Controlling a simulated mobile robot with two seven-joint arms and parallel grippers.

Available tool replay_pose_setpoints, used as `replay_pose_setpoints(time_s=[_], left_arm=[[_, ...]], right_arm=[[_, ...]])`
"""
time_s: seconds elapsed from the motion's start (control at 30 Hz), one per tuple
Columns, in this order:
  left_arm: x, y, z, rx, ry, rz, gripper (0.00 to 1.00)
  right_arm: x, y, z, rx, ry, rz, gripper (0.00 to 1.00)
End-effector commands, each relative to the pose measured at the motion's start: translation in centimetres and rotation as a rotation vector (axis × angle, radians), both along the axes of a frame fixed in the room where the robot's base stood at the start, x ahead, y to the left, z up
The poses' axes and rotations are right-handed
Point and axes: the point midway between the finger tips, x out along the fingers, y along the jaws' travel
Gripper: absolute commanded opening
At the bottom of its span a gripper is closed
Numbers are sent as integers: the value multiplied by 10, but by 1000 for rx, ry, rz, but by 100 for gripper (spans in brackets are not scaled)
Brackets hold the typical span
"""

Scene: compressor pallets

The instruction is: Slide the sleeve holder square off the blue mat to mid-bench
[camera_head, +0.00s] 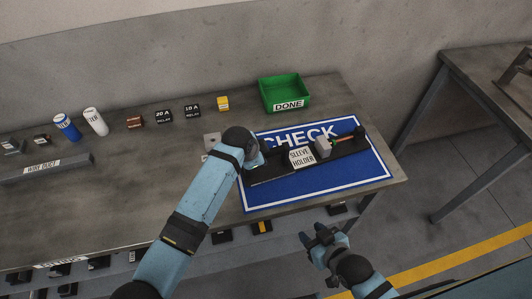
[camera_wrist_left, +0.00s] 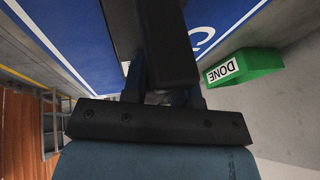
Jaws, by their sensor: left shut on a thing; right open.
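The sleeve holder (camera_head: 274,172) is a long black bar with a white SLEEVE HOLDER label, lying on the blue CHECK mat (camera_head: 330,186). A grey block and a thin orange-and-green piece sit toward its right end. My left gripper (camera_head: 256,164) is shut on the holder's left end; its wrist hides part of that end. In the left wrist view the dark holder (camera_wrist_left: 165,45) runs between the fingers (camera_wrist_left: 166,95), with blue mat on both sides. My right gripper (camera_head: 322,240) is open and empty, in front of the bench edge, apart from the holder.
A green DONE bin (camera_head: 284,94) stands behind the mat. Relays, a yellow block (camera_head: 223,103) and blue and white cylinders (camera_head: 67,127) line the bench's back. A wire duct (camera_head: 44,169) lies at left. The bench middle (camera_head: 130,190) is largely clear left of my arm.

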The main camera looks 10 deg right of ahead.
Motion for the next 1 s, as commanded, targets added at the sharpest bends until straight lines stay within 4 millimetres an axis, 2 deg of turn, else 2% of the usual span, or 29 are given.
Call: replay_pose_setpoints(time_s=[0.27, 1.0], left_arm=[[0, 6, 1, 2, 1, 0, 0], [-1, 81, 0, 4, 2, 2, 0]], right_arm=[[-1, 0, 3, -1, 5, 1, 43], [1, -5, 48, -6, -6, -10, 43]])
